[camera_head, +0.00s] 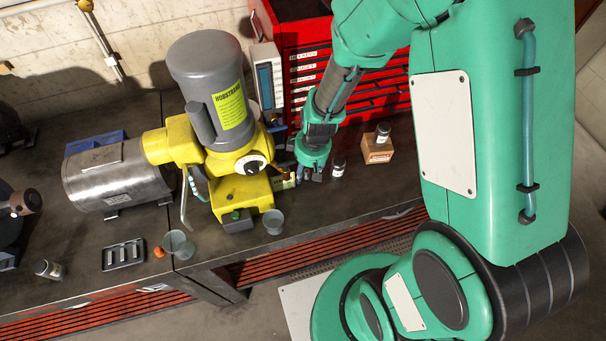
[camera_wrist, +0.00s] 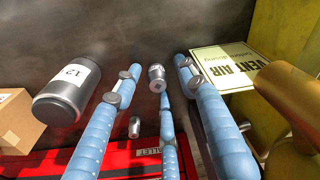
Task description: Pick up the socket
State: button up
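My gripper (camera_wrist: 157,72) is open in the wrist view, its blue fingers spread with grey pads. A small silver cylinder with a dark hole in its end, which looks like the socket (camera_wrist: 157,79), shows in the gap between the outer fingers, close to the tip of a thin blue middle part. I cannot tell whether they touch. A second small metal cylinder (camera_wrist: 135,127) lies nearer the red cabinet. In the head view my gripper (camera_head: 311,178) points down at the bench beside the yellow machine; the socket cannot be made out there.
The red tool cabinet (camera_head: 303,70) stands behind. The yellow machine (camera_head: 240,192) is close on the left. The bench's front right is clear.

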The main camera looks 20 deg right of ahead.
aim_at(305, 170)
grip_shut()
jog(key=shift+r, duration=0.1)
jog(key=shift+r, duration=0.75)
notch_tip(305, 170, up, 2)
jog(key=shift+r+p, duration=0.15)
jog(key=shift+p, duration=0.3)
jog(key=s, duration=0.5)
jog(key=s+d, duration=0.1)
jog(key=s, duration=0.4)
jog(key=s+r, duration=0.1)
jog(key=s, duration=0.5)
jog(key=shift+d, duration=0.25)
